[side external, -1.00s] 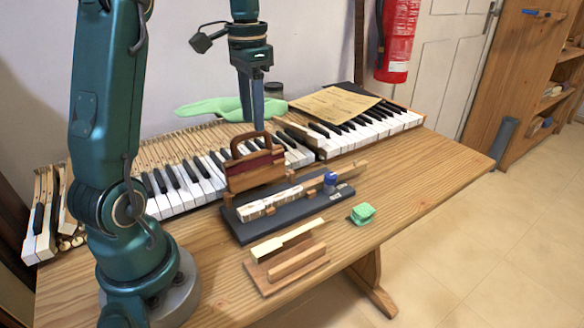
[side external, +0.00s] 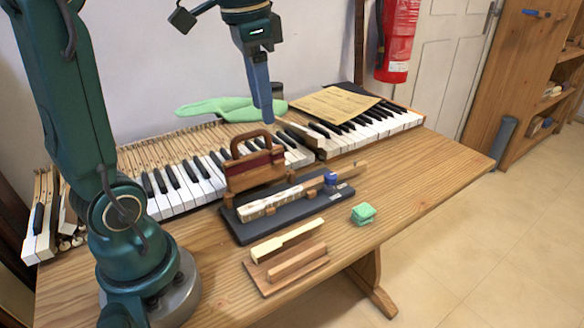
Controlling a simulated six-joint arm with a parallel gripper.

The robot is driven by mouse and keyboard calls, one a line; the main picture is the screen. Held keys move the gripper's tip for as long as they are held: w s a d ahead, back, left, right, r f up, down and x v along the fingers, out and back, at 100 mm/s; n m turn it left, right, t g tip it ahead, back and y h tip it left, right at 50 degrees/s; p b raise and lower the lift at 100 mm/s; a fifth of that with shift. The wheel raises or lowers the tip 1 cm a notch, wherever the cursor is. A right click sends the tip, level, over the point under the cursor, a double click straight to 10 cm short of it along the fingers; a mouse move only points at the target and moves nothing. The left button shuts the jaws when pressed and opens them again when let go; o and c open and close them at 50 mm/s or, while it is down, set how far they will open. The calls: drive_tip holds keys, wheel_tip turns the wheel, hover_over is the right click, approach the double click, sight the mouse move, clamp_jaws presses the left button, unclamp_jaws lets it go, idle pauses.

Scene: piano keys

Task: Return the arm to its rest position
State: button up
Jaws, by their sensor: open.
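My gripper (side external: 264,113) hangs in the air above the piano keyboard (side external: 180,184), its blue fingers pointing down and slightly right. It holds nothing that I can see. Its fingertips appear just above the wooden block with a handle (side external: 255,167) in the picture, apart from it. The two fingers overlap from this side, so the gap between them is hard to see.
A dark tray (side external: 240,232) holds a long key piece (side external: 270,203) and a small blue-topped jar (side external: 330,180). A wooden stand (side external: 285,270), a green sponge (side external: 363,214), a green cloth (side external: 215,107) and a paper sheet (side external: 335,104) lie around. The table's right side is clear.

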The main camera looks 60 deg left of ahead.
drive_tip(key=s+d+f+n+t, duration=0.2)
drive_tip(key=s+d+f+t, duration=0.2)
drive_tip(key=s+d+f, duration=0.3)
drive_tip(key=shift+s+d+f+h, duration=0.35)
drive_tip(key=shift+s+d, duration=0.1)
drive_tip(key=shift+d, duration=0.45)
